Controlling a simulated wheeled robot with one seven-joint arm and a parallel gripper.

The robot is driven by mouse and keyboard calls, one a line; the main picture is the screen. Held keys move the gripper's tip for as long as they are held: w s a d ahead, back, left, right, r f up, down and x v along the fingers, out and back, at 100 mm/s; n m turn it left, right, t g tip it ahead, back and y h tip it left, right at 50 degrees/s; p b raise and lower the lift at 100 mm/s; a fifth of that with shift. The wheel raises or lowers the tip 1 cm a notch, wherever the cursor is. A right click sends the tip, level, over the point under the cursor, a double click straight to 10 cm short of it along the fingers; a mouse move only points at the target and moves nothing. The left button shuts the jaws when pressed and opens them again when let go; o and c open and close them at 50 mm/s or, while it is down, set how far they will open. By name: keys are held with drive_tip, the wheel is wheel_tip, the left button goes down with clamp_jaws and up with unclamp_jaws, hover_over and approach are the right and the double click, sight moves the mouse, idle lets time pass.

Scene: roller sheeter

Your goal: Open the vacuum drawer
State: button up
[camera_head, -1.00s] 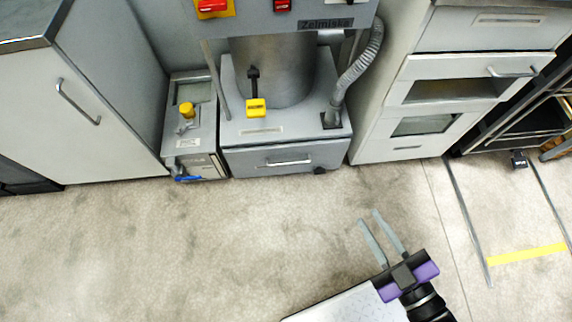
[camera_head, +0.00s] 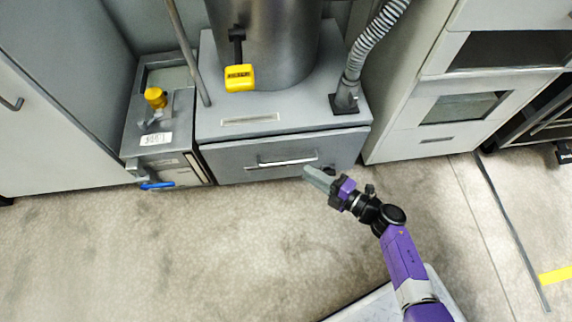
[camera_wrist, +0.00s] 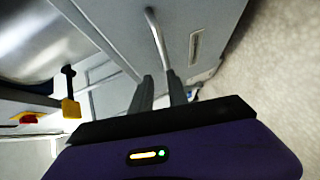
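The vacuum drawer (camera_head: 235,165) is a grey front at the base of the machine, flush with its housing. It has a horizontal metal bar handle (camera_head: 282,163). In the wrist view the drawer front (camera_wrist: 215,18) runs along the top, with the handle (camera_wrist: 157,40) just beyond my fingertips. My gripper (camera_head: 310,176) is at the right end of the handle, near the drawer front. In the wrist view my gripper (camera_wrist: 163,80) has its two fingers apart with nothing held. The handle's near end appears in line with the gap; I cannot tell whether they touch.
A small grey unit with a yellow knob (camera_head: 155,97) and blue lever stands left of the drawer. A ribbed hose (camera_head: 376,42) and a yellow tag-like part (camera_head: 239,78) are above it. A cabinet with drawers (camera_head: 425,145) stands right. The floor in front is clear.

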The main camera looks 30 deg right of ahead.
sight(289, 162)
drive_tip(key=b+x, duration=0.1)
drive_tip(key=x, duration=0.2)
drive_tip(key=f+b+x, duration=0.1)
drive_tip(key=x, duration=0.2)
drive_tip(key=b+x, duration=0.1)
drive_tip(key=x, duration=0.2)
drive_tip(key=shift+w+f, duration=0.15)
drive_tip(key=shift+f, duration=0.05)
clamp_jaws()
drive_tip(key=shift+d, duration=0.1)
idle(1.1)
